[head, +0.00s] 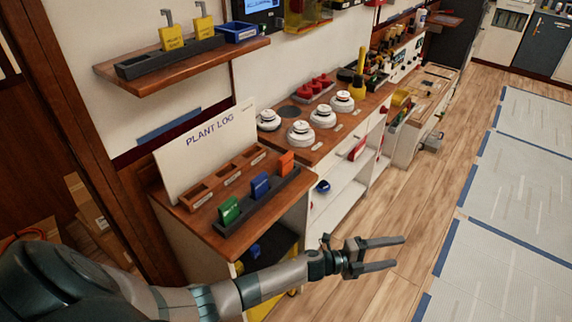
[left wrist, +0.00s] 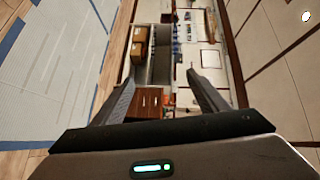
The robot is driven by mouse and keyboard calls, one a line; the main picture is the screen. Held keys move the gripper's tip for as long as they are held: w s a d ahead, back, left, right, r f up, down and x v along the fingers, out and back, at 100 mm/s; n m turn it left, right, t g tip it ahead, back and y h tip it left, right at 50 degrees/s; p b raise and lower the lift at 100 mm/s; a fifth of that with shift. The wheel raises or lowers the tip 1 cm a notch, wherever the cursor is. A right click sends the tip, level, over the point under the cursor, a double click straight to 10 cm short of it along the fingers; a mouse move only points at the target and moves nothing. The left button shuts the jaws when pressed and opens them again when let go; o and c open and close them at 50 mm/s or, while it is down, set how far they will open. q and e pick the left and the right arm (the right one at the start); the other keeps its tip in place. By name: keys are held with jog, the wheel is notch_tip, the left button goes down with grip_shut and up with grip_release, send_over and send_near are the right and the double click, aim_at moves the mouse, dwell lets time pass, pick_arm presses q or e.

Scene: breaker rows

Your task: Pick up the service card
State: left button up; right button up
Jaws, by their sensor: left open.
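Three upright cards stand in a dark slotted rack (head: 256,203) on the wooden top of a cabinet in the head view: a green card (head: 229,210), a blue card (head: 261,185) and an orange card (head: 286,162). I cannot read their labels, so I cannot tell which is the service card. My left gripper (head: 399,252) is open and empty, to the right of the cabinet and over the floor, apart from the cards. It also shows open in the left wrist view (left wrist: 160,80), with nothing between its fingers. My right gripper is not in view.
A brown slotted wooden tray (head: 223,178) lies behind the dark rack, before a white "PLANT LOG" board (head: 207,143). A wall shelf (head: 190,65) holds yellow tags and a blue bin. White round knobs (head: 300,133) sit on the neighbouring counter. The wooden floor (head: 410,215) is clear.

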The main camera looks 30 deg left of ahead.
pick_arm(q)
jog(key=s+d+r+m+g+h, duration=0.1)
jog(key=d+r+m+g, duration=0.1)
jog(key=r+m+g, duration=0.65)
jog(key=s+d+r+m+g, duration=0.1)
jog(key=d+r+m+g, duration=0.35)
jog(key=m, duration=0.75)
jog(key=w+a+r+m+y, duration=0.1)
jog(key=a+r+m+y, duration=0.2)
jog(key=a, duration=0.9)
jog(key=w+a+r+m+t+y+p, duration=0.1)
jog(key=a+r+m+y, duration=0.2)
jog(key=a+r+y, duration=0.6)
jog(key=w+a+r+m+y, duration=0.2)
jog(key=a+r+y, duration=0.4)
jog(key=a, duration=1)
notch_tip(320, 180, up, 2)
jog(key=shift+a+r+m+p, duration=0.1)
jog(key=shift+a+m+p, duration=0.1)
jog(key=shift+m+p, duration=0.35)
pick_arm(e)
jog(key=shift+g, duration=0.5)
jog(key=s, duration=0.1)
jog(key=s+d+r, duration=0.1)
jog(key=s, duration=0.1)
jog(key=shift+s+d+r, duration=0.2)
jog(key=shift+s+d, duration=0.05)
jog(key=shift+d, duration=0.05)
pick_arm(q)
jog(key=shift+w, duration=0.1)
